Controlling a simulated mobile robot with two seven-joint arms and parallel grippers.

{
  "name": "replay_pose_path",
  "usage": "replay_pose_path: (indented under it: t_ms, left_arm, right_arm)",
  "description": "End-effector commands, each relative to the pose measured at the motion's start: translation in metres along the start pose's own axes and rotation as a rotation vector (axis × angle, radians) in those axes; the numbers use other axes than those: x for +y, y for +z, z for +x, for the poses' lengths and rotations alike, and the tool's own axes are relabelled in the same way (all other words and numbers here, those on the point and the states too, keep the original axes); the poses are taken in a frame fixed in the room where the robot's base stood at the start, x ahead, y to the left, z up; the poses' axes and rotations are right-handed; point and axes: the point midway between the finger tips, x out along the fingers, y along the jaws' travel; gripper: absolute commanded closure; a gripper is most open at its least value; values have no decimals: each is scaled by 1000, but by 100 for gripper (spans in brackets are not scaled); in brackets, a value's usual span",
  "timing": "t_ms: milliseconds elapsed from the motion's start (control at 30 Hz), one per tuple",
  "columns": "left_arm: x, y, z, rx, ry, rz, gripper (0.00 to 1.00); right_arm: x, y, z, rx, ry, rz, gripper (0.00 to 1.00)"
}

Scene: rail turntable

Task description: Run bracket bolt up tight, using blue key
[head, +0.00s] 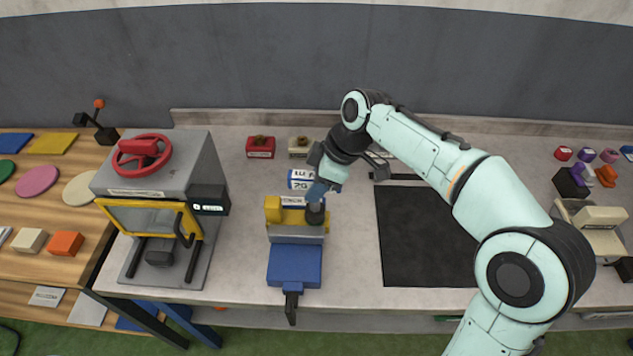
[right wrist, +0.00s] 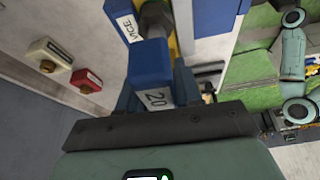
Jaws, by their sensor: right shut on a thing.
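My right gripper (head: 322,172) is shut on the blue key (right wrist: 148,62), which carries a label reading 20. The key reaches from the fingers to the grey bolt (right wrist: 155,18). In the head view the bolt (head: 315,213) stands at the right of the yellow bracket (head: 273,210). I cannot tell how fully the key is seated on the bolt. The bracket sits at the top of the blue vice (head: 294,264), whose handle points to the front. The gripper is just behind the bolt and partly hides the key. My left gripper is not in view.
A grey press with a red wheel (head: 142,152) stands left of the vice. A red box (head: 260,148) and a cream box (head: 299,148) stand behind. A black mat (head: 420,240) lies to the right, partly under my arm. Coloured pieces lie at far left and right.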

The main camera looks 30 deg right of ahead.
Motion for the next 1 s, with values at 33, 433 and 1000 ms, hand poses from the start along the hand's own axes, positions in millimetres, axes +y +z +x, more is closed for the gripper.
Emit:
replay_pose_path:
  t_ms: [33, 433, 1000]
  left_arm:
    - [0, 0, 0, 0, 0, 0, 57]
    - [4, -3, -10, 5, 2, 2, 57]
    - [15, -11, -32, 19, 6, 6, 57]
  right_arm:
    - [0, 0, 0, 1, 1, 0, 100]
    - [0, -6, -12, 2, 1, -1, 100]
    - [0, -17, -38, 2, 2, -1, 100]
